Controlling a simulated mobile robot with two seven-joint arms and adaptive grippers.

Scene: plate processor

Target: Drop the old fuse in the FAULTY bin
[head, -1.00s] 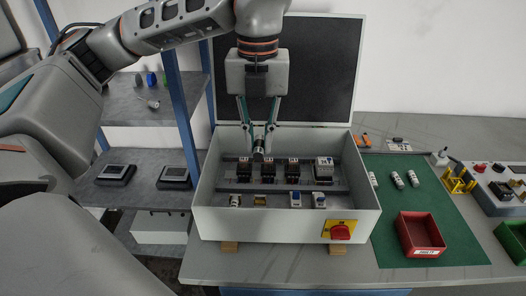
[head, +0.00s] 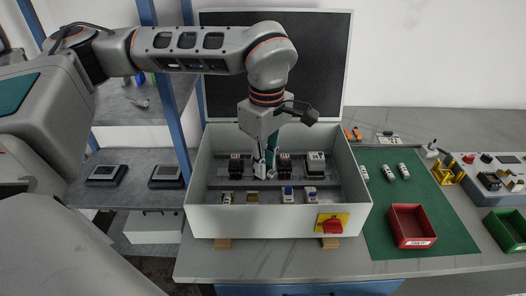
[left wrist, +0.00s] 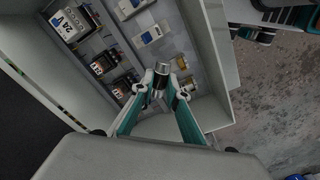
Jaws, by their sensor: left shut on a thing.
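My left gripper (head: 264,172) is shut on the old fuse, a small silver and dark cylinder. The fuse (left wrist: 161,74) shows between the fingertips in the left wrist view (left wrist: 163,86). In the head view the gripper is over the open grey cabinet, in front of the row of black modules, and mostly hides the fuse. The red FAULTY bin (head: 413,243) stands on the green mat, right of the cabinet and well apart from the gripper. It looks empty. My right gripper is not in view.
The grey cabinet (head: 255,220) has raised walls, an upright dark lid (head: 275,60) and a red switch (head: 333,226) in front. Several white fuses (head: 403,171) lie on the green mat (head: 385,205). A green bin (head: 505,228) stands at the far right.

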